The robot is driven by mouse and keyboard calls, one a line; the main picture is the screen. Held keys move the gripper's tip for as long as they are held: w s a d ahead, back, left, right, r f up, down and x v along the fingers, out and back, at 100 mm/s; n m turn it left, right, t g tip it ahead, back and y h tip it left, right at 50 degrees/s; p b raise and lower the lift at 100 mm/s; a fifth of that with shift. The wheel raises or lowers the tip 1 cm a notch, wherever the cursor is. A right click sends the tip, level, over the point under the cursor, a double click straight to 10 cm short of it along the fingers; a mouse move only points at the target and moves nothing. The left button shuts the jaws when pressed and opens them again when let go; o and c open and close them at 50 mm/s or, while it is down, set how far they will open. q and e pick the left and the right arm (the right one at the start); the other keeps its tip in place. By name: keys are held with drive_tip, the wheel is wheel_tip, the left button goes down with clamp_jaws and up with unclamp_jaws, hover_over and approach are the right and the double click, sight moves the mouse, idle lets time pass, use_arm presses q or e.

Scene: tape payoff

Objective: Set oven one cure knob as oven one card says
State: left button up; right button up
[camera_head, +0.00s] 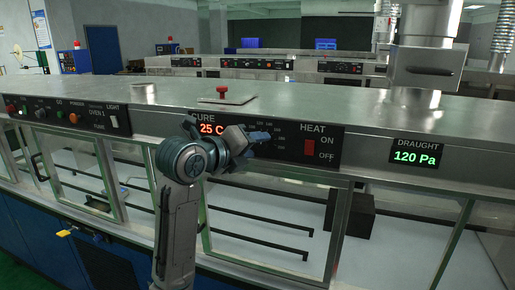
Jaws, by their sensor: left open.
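The black CURE panel (280,150) is on the oven's front edge, with a red display (211,129) that reads 25 C. White dial numbers show on the panel just above my left gripper (259,137). The gripper is open in front of the dial area, and its fingers point right. To the left, a control panel (70,115) bears the words OVEN 1. I cannot make out a readable oven one card. My right gripper is not in view.
A red HEAT switch (310,148) sits right of the gripper, between ON and OFF. A DRAUGHT display (416,158) reads 120 Pa. A red-knobbed plate (222,97) lies on the steel top. Glass doors (265,225) are below the panel.

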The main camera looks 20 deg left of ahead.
use_arm(q)
drive_tip(key=b+v, duration=0.2)
drive_tip(key=v, duration=0.7)
drive_tip(key=shift+w, duration=0.15)
